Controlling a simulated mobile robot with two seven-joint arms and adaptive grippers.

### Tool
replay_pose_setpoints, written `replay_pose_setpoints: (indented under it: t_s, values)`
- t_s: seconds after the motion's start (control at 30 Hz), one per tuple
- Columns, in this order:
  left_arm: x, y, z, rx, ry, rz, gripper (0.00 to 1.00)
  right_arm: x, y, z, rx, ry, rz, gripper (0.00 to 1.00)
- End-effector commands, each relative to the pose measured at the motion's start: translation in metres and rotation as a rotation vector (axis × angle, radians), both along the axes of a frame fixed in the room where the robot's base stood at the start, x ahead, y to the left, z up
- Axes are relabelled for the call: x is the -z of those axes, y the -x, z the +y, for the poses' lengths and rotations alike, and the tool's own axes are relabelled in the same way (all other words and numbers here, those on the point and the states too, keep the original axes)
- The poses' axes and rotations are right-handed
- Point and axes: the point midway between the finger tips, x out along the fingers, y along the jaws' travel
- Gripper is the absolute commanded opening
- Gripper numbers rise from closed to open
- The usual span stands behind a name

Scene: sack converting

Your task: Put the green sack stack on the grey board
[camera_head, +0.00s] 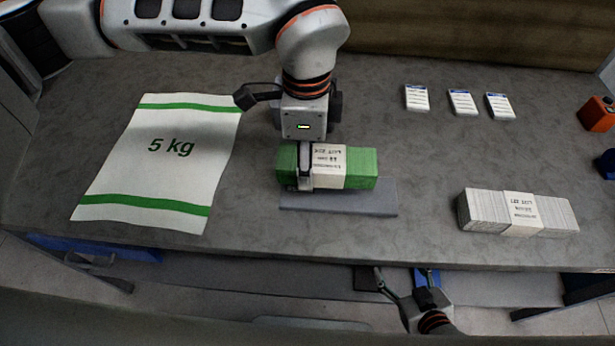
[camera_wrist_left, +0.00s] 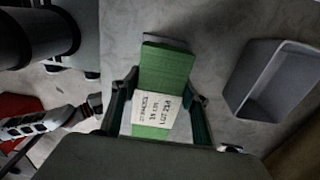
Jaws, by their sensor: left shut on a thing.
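The green sack stack (camera_head: 362,168) has a white printed paper band around its middle. My left gripper (camera_head: 304,170) comes down from above and is shut on it, near its left half. The grey board (camera_head: 340,207) is a flat plate on the table under the stack; the stack covers its rear part and reaches past its left edge. I cannot tell whether the stack touches it. In the left wrist view the green stack (camera_wrist_left: 165,70) lies between the two fingers (camera_wrist_left: 158,112). My right gripper (camera_head: 405,280) is open and empty, below the table's front edge.
A white 5 kg sack (camera_head: 165,165) lies flat at left. A banded white stack (camera_head: 480,212) lies at right. Several small labelled cards (camera_head: 461,102) lie at the back right. A grey bin (camera_wrist_left: 275,88) shows in the left wrist view. The table between board and white stack is clear.

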Motion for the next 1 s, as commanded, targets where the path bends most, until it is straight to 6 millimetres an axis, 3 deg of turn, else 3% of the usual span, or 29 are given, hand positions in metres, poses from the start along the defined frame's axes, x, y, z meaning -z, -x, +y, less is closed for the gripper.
replay_pose_setpoints:
  t_s: [0.27,0.53,0.97,1.0]
  values:
    - [0.021,0.000,0.000,0.000,0.001,-0.001,0.16,0.001,-0.002,0.000,0.000,0.002,-0.002,0.64]
    - [0.057,0.000,0.000,-0.001,0.000,0.001,0.16,0.005,0.000,0.000,-0.001,0.005,0.002,0.64]
    - [0.063,0.000,0.000,0.000,0.000,-0.001,0.16,0.005,0.000,-0.001,-0.002,0.005,0.002,0.64]
    - [0.063,0.000,0.000,0.000,0.000,-0.001,0.55,0.004,0.000,-0.001,-0.002,0.005,0.001,0.64]
